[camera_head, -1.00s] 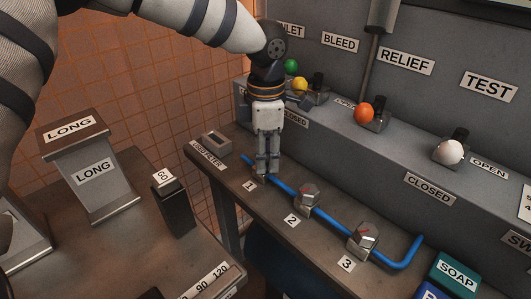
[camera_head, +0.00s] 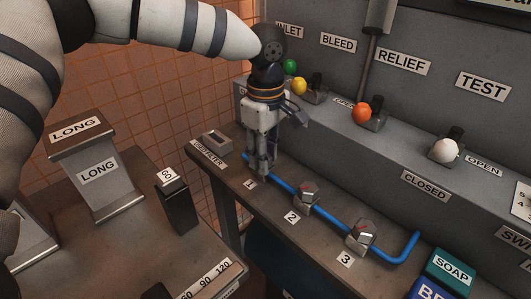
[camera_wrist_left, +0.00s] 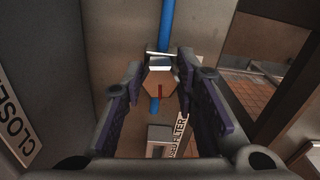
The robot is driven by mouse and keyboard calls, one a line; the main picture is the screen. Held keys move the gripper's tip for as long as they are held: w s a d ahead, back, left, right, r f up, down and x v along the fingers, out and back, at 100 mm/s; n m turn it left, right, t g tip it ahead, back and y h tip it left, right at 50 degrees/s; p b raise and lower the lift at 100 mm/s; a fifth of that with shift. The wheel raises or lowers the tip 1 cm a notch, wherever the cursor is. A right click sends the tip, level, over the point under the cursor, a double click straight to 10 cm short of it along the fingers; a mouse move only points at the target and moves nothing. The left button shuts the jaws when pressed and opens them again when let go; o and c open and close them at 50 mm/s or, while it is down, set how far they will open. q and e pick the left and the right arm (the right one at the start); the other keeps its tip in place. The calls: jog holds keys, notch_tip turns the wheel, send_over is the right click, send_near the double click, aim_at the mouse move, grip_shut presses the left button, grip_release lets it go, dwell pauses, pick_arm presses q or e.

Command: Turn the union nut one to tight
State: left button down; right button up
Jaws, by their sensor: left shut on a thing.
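Union nut one is a metal hex nut (camera_wrist_left: 160,82) with a red mark, on the blue pipe (camera_wrist_left: 167,25). In the wrist view the left gripper (camera_wrist_left: 160,78) has its two fingers on either side of the nut, shut on it. In the head view the left gripper (camera_head: 262,170) points down at the pipe's far end by label 1 (camera_head: 250,184) and hides the nut. Nuts two (camera_head: 306,194) and three (camera_head: 361,237) sit farther along the blue pipe, each with a red mark. The right gripper is not in view.
A panel ledge with green, yellow, orange (camera_head: 361,113) and white (camera_head: 445,150) knobs runs behind the pipe. A used filter tray (camera_head: 215,143) is left of the gripper. A SOAP box (camera_head: 451,272) stands at the right front.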

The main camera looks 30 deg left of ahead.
pick_arm(q)
jog(key=shift+m, duration=0.5)
jog(key=c, duration=1.2)
grip_release()
jog(key=shift+c, duration=0.2)
jog(key=shift+r, duration=0.1)
notch_tip(320, 180, up, 12)
